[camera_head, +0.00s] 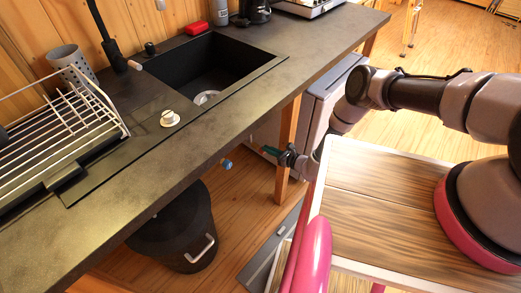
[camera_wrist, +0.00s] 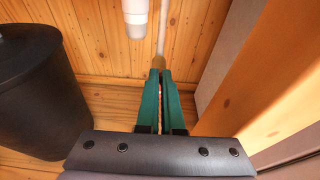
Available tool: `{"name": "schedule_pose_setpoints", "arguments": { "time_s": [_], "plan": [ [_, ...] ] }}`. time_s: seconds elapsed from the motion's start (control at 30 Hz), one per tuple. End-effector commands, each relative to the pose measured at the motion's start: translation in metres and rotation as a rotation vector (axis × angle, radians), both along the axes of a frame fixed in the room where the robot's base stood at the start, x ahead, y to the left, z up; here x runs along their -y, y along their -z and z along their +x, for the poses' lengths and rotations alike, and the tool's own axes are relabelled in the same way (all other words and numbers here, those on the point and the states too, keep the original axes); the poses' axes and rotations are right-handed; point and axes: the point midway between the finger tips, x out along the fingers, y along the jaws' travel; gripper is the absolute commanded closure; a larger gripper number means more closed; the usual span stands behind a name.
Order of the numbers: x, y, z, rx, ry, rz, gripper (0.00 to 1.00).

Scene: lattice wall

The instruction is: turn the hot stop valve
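A small blue valve handle (camera_head: 227,163) shows under the counter's front edge in the head view. No valve marked as hot can be clearly made out. My gripper (camera_head: 265,150) has teal fingers and is under the counter edge, right of the blue handle and apart from it in the picture. In the wrist view my gripper's fingers (camera_wrist: 160,74) lie close together with a thin gap along them. A small brass-coloured piece (camera_wrist: 159,62) shows just past the fingertips, below a thin white pipe (camera_wrist: 163,35). Whether the fingers touch it is unclear.
A black bin (camera_head: 178,228) stands under the counter (camera_head: 150,190), and it fills the left of the wrist view (camera_wrist: 40,95). A wooden post (camera_head: 287,135) is close behind my gripper. A thick white pipe (camera_wrist: 136,18) hangs ahead. The black sink (camera_head: 205,75) is above.

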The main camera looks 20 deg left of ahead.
Motion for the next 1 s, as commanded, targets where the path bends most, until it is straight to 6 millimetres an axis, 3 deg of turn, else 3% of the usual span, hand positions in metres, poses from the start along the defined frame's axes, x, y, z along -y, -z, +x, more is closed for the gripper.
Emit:
{"name": "schedule_pose_setpoints", "arguments": {
  "time_s": [0.4, 0.73, 1.0],
  "plan": [
    [0.003, 0.004, -0.003, -0.003, -0.002, -0.009, 1.00],
    [0.004, -0.005, -0.002, -0.003, 0.000, -0.006, 1.00],
    [0.029, -0.006, -0.012, -0.003, 0.000, -0.004, 1.00]
  ]
}}
